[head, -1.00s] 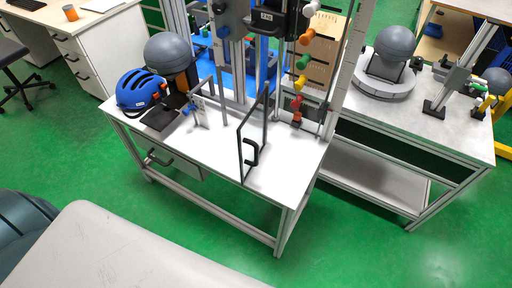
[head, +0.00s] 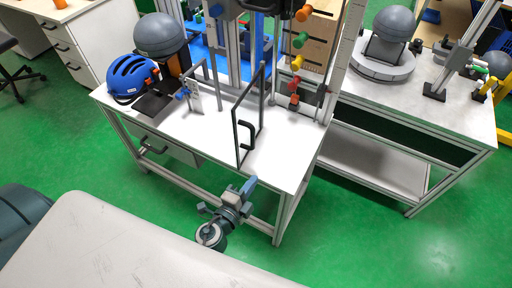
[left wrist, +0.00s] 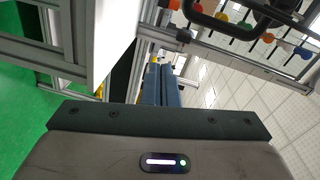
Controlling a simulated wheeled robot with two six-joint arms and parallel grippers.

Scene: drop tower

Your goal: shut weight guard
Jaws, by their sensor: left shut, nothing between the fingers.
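The weight guard (head: 237,149) is a clear panel in a dark frame, standing upright on the white bench (head: 285,165) and swung out toward its front edge. It stands at an angle to the tower's uprights, open. Its black handle (head: 247,136) is on the panel's right face; a black loop in the left wrist view (left wrist: 222,30) looks like this handle. My left gripper (head: 249,184) is in front of the bench's front edge, below the guard and apart from it. Its blue-grey fingers (left wrist: 161,86) are together and empty. My right gripper is not in view.
A blue helmet (head: 132,76) and a grey dome (head: 158,34) are at the bench's left. A second bench (head: 460,120) stands right. Green floor lies free in front.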

